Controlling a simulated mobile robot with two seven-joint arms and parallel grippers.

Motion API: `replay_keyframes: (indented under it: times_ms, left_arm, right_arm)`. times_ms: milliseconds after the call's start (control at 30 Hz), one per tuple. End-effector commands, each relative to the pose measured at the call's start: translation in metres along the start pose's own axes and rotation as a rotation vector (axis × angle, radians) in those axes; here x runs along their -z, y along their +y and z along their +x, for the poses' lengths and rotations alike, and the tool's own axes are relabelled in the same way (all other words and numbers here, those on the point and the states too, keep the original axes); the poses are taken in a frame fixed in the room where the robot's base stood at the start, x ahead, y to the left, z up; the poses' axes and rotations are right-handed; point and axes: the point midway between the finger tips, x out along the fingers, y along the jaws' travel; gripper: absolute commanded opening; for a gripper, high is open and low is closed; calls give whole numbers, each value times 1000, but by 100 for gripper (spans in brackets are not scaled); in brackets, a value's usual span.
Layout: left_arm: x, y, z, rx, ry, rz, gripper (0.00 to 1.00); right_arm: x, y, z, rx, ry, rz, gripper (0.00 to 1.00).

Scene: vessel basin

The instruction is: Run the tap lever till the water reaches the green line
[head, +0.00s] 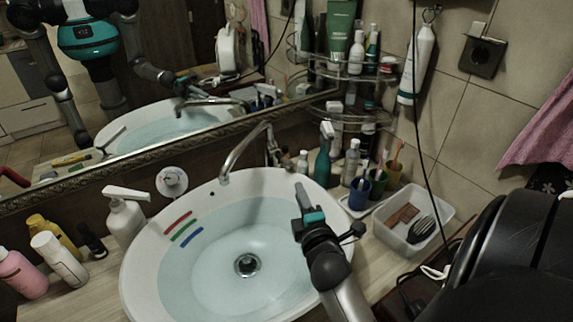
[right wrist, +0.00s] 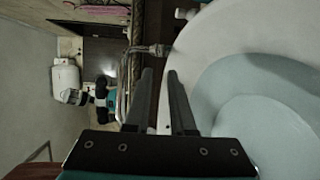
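The white basin (head: 140,262) holds clear water (head: 215,275) above a round drain (head: 247,265). Red (head: 178,221), green (head: 184,229) and blue (head: 191,237) lines mark its left inner wall. The water's edge lies close to the lower marks; I cannot tell exactly where. The chrome tap (head: 236,153) arches over the back rim, its lever (head: 272,152) at the right. I see no stream from the spout. My right gripper (head: 303,197) is over the basin's right side, apart from the lever. The right wrist view shows its fingers (right wrist: 160,72) apart and empty. My left gripper is not directly in view.
A soap dispenser (head: 125,215) stands left of the basin. A teal bottle (head: 323,160), cups (head: 377,184) and a white tray (head: 437,226) crowd the right. A corner shelf (head: 350,118) stands behind. The mirror (head: 150,60) reflects me. The space above the water is clear.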

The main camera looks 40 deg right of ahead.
Motion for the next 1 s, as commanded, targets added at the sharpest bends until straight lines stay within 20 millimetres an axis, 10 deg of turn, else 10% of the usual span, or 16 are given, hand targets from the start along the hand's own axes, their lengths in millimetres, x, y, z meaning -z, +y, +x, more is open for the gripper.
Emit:
replay_keyframes:
  times_ms: [1000]
  left_arm:
    - [-5,-3,12,4,-6,1,22]
  right_arm:
    - [0,0,143,1,0,2,22]
